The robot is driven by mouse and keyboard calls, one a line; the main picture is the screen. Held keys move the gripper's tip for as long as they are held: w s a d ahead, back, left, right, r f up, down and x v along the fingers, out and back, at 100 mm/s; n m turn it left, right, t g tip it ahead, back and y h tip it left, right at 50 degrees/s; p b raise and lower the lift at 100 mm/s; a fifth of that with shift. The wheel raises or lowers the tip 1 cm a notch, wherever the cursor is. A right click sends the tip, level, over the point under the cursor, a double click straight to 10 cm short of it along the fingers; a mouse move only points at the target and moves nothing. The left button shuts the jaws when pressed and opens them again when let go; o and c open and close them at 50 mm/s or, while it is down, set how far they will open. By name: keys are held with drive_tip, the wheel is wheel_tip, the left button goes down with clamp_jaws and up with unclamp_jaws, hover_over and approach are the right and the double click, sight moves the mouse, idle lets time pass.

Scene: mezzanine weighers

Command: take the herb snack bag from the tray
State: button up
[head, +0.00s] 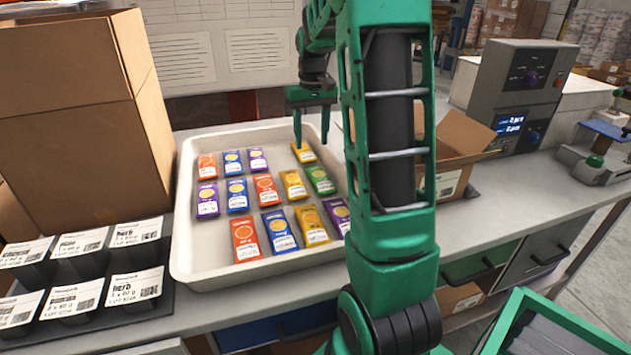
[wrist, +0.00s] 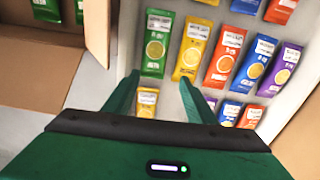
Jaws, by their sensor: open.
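The white tray (head: 222,275) on the bench holds several flat snack bags in rows, in orange, blue, purple, yellow and green. One green bag (head: 321,180), which looks like the herb one, lies at the tray's right side; it also shows in the wrist view (wrist: 157,45), left of a yellow bag (wrist: 193,48). My gripper (head: 311,140) is open and empty over the tray's far side. In the wrist view, a lone yellow bag (wrist: 147,102) shows between my fingers (wrist: 160,82), and the green bag lies beyond the left fingertip. My arm hides part of the tray's right side.
An open carton (head: 470,135) stands right of the tray; green bags (wrist: 45,8) show inside it in the wrist view. Dark bins with "herb" labels (head: 135,285) sit at the front left, below tall cardboard boxes (head: 85,110). A grey weigher (head: 520,85) stands at the back right.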

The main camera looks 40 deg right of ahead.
sight(314, 168)
drive_tip(key=shift+w+d+f, duration=0.15)
drive_tip(key=shift+d+f, duration=0.15)
drive_tip(key=shift+f, duration=1.55)
drive_tip(key=shift+w+d+f, duration=0.1)
drive_tip(key=shift+d+f, duration=0.2)
drive_tip(key=shift+f, duration=1.55)
drive_tip(key=shift+w+d+f, duration=0.15)
drive_tip(key=shift+d+f, duration=0.15)
drive_tip(key=shift+f, duration=1.55)
drive_tip(key=c, duration=0.7)
